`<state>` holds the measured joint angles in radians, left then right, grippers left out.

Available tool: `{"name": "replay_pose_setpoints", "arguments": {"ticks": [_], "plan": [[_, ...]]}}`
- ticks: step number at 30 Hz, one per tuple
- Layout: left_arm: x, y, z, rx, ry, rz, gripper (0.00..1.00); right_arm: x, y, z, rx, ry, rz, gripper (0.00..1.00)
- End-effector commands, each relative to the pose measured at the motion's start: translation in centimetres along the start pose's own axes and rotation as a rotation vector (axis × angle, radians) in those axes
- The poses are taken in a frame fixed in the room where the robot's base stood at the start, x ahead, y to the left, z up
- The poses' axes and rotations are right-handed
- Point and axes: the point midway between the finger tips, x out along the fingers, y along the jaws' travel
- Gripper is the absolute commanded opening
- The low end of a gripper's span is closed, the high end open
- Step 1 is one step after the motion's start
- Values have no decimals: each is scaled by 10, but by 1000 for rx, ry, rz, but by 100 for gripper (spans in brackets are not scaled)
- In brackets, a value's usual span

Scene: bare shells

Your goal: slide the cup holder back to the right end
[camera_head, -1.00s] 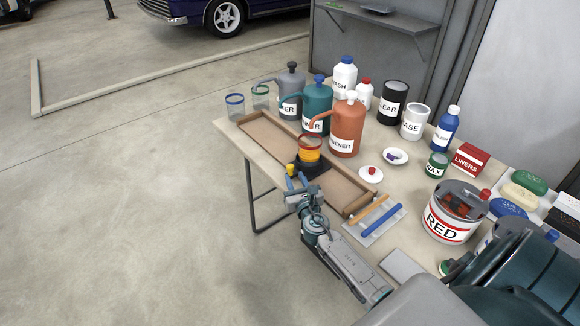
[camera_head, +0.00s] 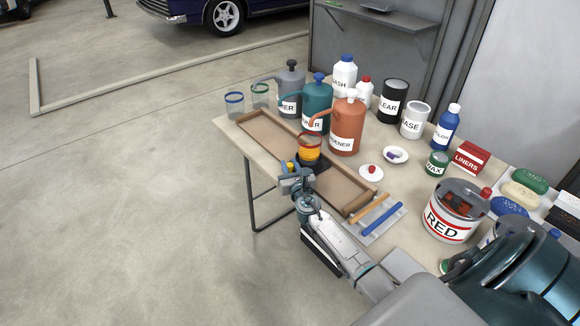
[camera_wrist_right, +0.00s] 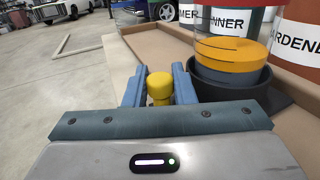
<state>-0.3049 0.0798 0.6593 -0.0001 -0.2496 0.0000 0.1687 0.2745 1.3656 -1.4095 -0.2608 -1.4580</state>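The cup holder (camera_head: 318,165) is a dark block in a long brown tray (camera_head: 268,146), right of the tray's middle. My right gripper (camera_head: 291,172) is at the tray's near edge. In the wrist view its two blue fingers flank the knob closely and appear shut on it. My left gripper is not in view.
Teal (camera_head: 317,105) and orange (camera_head: 347,128) jugs stand close behind the tray. A wooden block (camera_head: 358,204) lies at the tray's right end. Blue and orange sticks lie on a pad (camera_head: 376,226) to the right. The tray floor right of the holder is clear.

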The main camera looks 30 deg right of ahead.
Motion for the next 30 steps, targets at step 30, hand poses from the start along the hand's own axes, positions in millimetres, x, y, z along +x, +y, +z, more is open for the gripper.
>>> {"name": "replay_pose_setpoints", "arguments": {"ticks": [30], "plan": [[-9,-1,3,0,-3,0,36,-76,-31,-1,1,1,0,31]]}}
